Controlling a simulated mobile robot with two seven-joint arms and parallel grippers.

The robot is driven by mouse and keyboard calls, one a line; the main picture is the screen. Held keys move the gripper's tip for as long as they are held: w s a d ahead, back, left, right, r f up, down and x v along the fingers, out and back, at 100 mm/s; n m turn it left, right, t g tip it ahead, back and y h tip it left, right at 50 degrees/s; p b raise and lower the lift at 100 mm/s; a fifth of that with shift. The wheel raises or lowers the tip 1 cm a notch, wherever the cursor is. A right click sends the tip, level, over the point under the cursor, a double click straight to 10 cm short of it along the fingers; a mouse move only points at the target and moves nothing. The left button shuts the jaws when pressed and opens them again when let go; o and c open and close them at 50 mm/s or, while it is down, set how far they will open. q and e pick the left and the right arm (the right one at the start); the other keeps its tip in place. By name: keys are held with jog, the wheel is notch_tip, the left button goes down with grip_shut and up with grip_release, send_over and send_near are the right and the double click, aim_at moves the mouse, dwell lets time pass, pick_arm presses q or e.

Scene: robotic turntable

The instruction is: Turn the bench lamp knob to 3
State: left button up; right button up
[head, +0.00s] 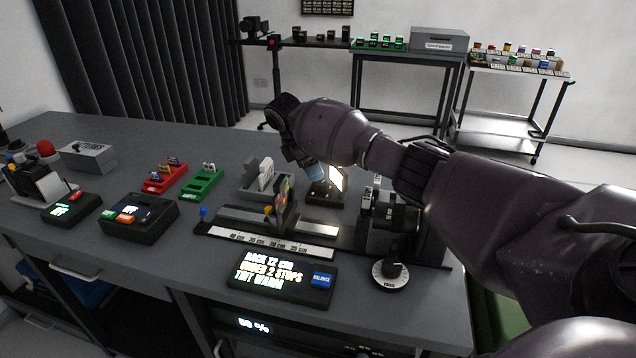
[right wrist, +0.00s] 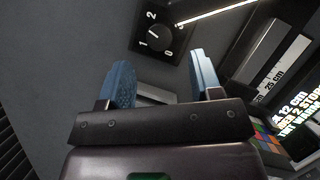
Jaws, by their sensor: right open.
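The bench lamp knob is a dark round dial (right wrist: 161,38) on a black square base in the right wrist view. The figures 1 and 2 are readable beside it; I cannot clearly tell where its pointer stands. In the head view a black base (head: 325,200) with a bright lit panel (head: 336,178) stands behind the slide rail, partly covered by my gripper. My right gripper (head: 315,172) is above that base. In the right wrist view its two blue fingers (right wrist: 161,80) are apart and empty, with the dial beyond the fingertips. My left gripper is not in view.
A grey rail with a ruler strip (head: 270,243) and a coloured card is in front of the lamp. A text display (head: 283,277) and a white dial with a black knob (head: 391,273) are at the front edge. Red (head: 165,179) and green trays (head: 203,184) lie left.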

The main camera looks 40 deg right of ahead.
aim_at(321, 183)
jog(key=shift+b+x, duration=0.4)
jog(key=shift+x, duration=2.3)
jog(key=c, duration=0.9)
